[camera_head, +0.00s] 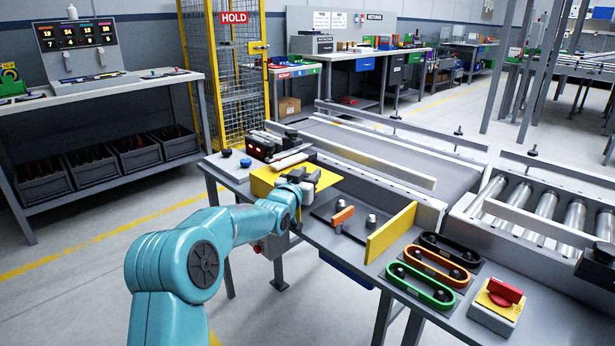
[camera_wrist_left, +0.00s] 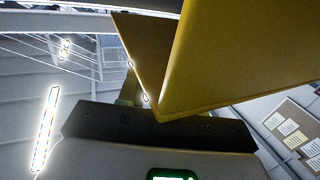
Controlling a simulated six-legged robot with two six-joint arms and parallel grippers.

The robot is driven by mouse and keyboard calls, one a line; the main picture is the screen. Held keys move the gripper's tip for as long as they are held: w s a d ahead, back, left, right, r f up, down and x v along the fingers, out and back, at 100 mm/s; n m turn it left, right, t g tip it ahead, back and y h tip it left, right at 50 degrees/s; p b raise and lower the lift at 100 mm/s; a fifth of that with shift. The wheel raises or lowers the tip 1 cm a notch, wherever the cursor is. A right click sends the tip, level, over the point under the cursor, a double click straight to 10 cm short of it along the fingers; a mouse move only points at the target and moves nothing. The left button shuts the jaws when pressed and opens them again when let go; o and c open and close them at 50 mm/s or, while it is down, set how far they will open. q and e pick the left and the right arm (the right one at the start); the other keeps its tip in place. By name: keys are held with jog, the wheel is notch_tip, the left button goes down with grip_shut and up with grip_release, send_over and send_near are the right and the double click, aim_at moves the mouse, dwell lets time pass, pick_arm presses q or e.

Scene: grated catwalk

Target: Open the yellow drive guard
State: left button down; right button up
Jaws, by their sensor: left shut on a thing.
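The yellow drive guard (camera_head: 262,183) is at the far left end of the conveyor bench, a bent yellow sheet with one face hanging toward me. My left gripper (camera_head: 303,181) is shut on the guard near its middle and covers part of it. In the left wrist view the guard (camera_wrist_left: 240,55) fills the upper right, close against the dark gripper body. To its right a dark plate (camera_head: 322,212) with an orange lever (camera_head: 343,215) and two round metal posts lies uncovered. A separate yellow panel (camera_head: 391,232) stands upright at the plate's right edge. My right gripper is not in view.
Black, orange and green belts (camera_head: 422,286) lie on the bench at front right, beside a yellow box with a red switch (camera_head: 499,293). A dark box with red lights (camera_head: 262,147) stands just behind the guard. The conveyor (camera_head: 410,165) runs behind.

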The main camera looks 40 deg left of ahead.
pick_arm(q)
jog(key=shift+d, duration=0.1)
jog(key=c, duration=0.9)
grip_release()
jog(key=v, duration=1.6)
jog(key=shift+s+r, duration=0.1)
jog(key=shift+s, duration=0.1)
